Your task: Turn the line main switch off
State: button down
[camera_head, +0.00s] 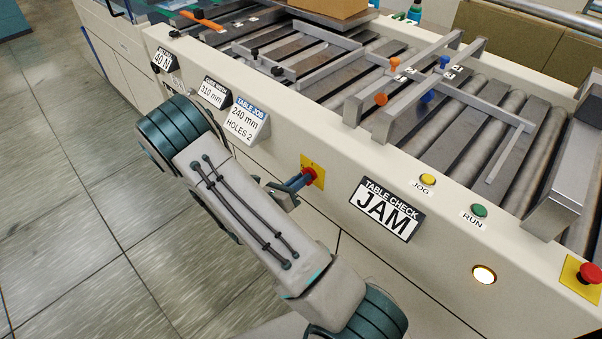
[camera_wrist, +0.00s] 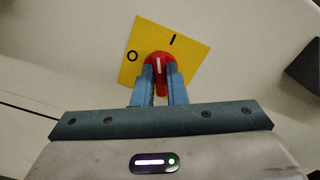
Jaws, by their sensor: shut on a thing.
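The line main switch is a red rotary knob (camera_wrist: 158,59) on a yellow plate (camera_wrist: 190,62) marked O and I. In the wrist view the knob's white mark points up the picture, between the O at left and the I at upper right, closer to the I. My gripper (camera_wrist: 159,82) is shut on the knob, one blue finger on each side. In the head view the yellow plate (camera_head: 318,168) sits on the front panel of the machine, with my gripper (camera_head: 301,180) at the red knob (camera_head: 309,174). The fingers hide part of the knob.
A "TABLE CHECK JAM" sign (camera_head: 386,209) is right of the switch. A yellow JOG button (camera_head: 428,179), a green RUN button (camera_head: 479,210) and a red emergency button (camera_head: 589,273) are farther right. A "TABLE JOB" display (camera_head: 246,119) is at left. Open floor (camera_head: 70,210) lies left.

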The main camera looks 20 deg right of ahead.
jog(key=n+p, duration=0.2)
jog(key=n, duration=0.2)
jog(key=n+p, duration=0.3)
jog(key=n, duration=0.1)
jog(key=n+p, duration=0.2)
jog(key=n, duration=0.2)
jog(key=shift+w+a+f, duration=0.15)
jog(key=shift+w, duration=0.1)
jog(key=shift+n, duration=0.4)
jog(key=c, duration=1.5)
grip_release()
jog(key=shift+o, duration=0.2)
jog(key=b+v, duration=0.1)
jog(key=v, duration=1.3)
jog(key=shift+b, duration=0.35)
